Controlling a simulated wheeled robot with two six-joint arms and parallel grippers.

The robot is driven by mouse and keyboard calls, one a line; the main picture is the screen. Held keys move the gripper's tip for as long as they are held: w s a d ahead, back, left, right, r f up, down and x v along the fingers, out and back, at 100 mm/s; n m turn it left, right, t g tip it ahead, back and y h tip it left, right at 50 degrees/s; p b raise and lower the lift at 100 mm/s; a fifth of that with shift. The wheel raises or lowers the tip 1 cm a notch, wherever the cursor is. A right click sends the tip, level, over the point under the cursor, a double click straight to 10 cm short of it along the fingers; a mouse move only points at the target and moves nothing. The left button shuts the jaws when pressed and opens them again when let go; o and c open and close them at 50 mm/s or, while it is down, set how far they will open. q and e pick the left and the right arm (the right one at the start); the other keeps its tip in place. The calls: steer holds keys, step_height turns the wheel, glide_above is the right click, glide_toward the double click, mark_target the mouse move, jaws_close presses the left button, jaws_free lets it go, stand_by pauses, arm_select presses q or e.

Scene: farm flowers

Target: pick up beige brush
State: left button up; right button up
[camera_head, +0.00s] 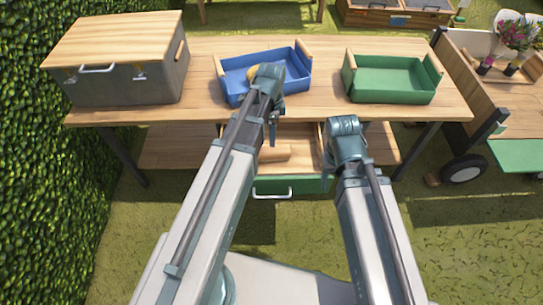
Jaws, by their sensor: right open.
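I cannot make out a brush for certain. My right gripper (327,163) is open, pointing down in front of the table, and seems empty.
A wooden table (330,107) carries a lidded grey box (130,88) at left and a green tray (390,95) at right. Below are a shelf (185,150) and a green drawer (305,186). A flower cart (505,115) stands right; a hedge (50,150) borders the left.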

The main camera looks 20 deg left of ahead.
mark_target(271, 149)
arm_select(q)
steer(key=shift+w+a+f+b, duration=0.1)
steer(key=shift+f+b, duration=5.35)
steer(key=shift+f, duration=0.5)
steer(key=shift+r, duration=0.1)
arm_select(e)
step_height(271, 149, down, 12)
steer(key=shift+r, duration=0.15)
arm_select(q)
steer(key=shift+c, duration=0.2)
arm_select(e)
steer(key=shift+d, duration=0.1)
arm_select(q)
jaws_close()
steer(key=shift+r, duration=0.1)
arm_select(e)
steer(key=shift+r, duration=0.1)
arm_select(q)
step_height(271, 149, up, 10)
steer(key=p, duration=1)
arm_select(e)
step_height(271, 149, up, 10)
